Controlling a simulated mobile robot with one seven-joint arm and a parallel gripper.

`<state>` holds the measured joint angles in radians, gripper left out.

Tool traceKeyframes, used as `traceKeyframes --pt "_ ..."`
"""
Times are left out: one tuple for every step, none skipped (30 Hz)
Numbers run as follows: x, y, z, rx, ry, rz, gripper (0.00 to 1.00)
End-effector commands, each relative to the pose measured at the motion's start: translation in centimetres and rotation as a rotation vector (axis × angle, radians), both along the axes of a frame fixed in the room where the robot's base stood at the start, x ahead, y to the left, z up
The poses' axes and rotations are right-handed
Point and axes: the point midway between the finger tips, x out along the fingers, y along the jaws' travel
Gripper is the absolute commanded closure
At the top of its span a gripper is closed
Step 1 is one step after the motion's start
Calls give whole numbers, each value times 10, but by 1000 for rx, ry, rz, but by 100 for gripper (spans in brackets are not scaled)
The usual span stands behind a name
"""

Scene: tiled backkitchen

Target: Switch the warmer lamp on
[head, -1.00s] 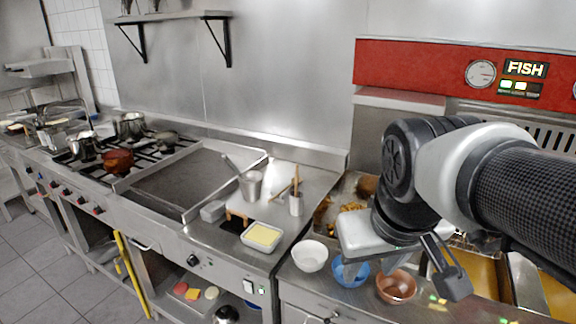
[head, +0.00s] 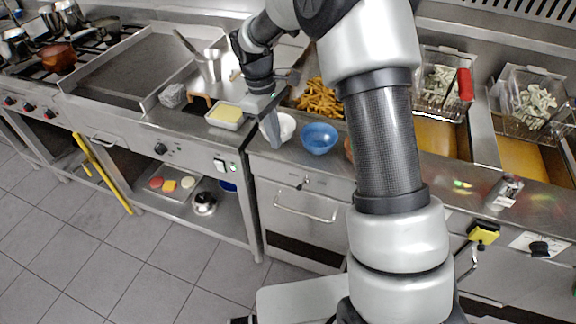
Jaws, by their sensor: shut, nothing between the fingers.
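No lamp can be made out in the current head view. A white rocker switch plate (head: 220,165) with a small green light beside it sits on the counter's front panel, left of the cabinet with a bar handle; which device it serves I cannot tell. My gripper (head: 272,136) is shut and empty, pointing down in front of the white bowl (head: 287,126), above and to the right of the switch plate. Whether it touches the bowl is unclear. My arm hides part of the counter and the tray of fries (head: 318,97).
A blue bowl (head: 318,138) stands right of my gripper, and a butter tub (head: 226,116) stands to its left. A dark knob (head: 160,149) is on the front panel. Fryer baskets (head: 443,85) are at right. The tiled floor (head: 180,270) is clear at left.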

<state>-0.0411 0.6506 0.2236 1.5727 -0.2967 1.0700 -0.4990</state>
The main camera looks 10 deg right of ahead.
Motion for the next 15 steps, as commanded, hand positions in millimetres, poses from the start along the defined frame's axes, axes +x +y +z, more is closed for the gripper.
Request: traceKeyframes --pt "2 2 -11 1 14 13 100" --pt "3 3 -15 1 19 20 100" --pt "5 4 -19 1 25 27 100" --pt "5 4 -21 1 28 31 100" --pt "5 4 -23 1 30 34 100" --pt "6 5 -24 1 32 36 100" --pt "6 5 -25 1 33 37 100" --pt "6 5 -25 1 33 38 100" --pt "6 5 -25 1 33 38 100" --pt "6 5 -25 1 33 38 100" --pt "6 5 -25 1 33 37 100" --pt "6 5 -24 1 33 37 100" --pt "6 5 -24 1 33 37 100" --pt "6 5 -24 2 33 37 100" --pt "6 5 -25 2 32 36 100"
